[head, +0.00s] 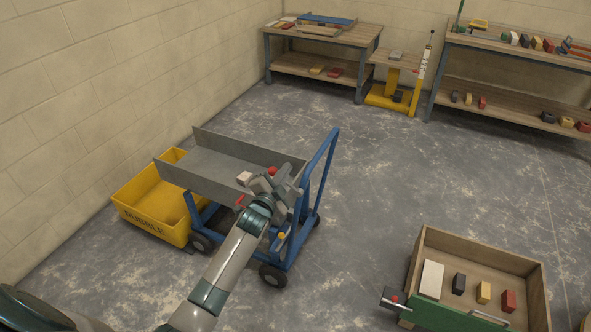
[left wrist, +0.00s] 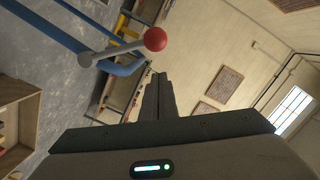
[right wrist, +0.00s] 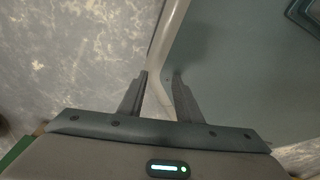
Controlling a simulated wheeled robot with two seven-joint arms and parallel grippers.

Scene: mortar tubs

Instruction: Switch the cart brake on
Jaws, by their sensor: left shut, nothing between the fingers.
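The cart (head: 238,166) has a grey tray and a blue frame with a tall push handle (head: 328,165). A grey lever with a red ball knob (left wrist: 155,39) stands just beyond my left fingertips in the left wrist view, beside the blue tube. In the head view a red ball (head: 272,171) shows at the left gripper (head: 284,180), which hides the lever shaft there. The left gripper is shut and empty; its closed fingers (left wrist: 158,97) appear below the knob, apart from it. The right gripper (right wrist: 156,80) is open, with nothing gripped; it is outside the head view.
A yellow tub marked RUBBLE (head: 150,205) stands left of the cart by the wall. A wooden box (head: 482,245) with a green front and several blocks is at lower right. Workbenches (head: 322,36) and a yellow lift (head: 400,95) stand behind. The middle floor is clear.

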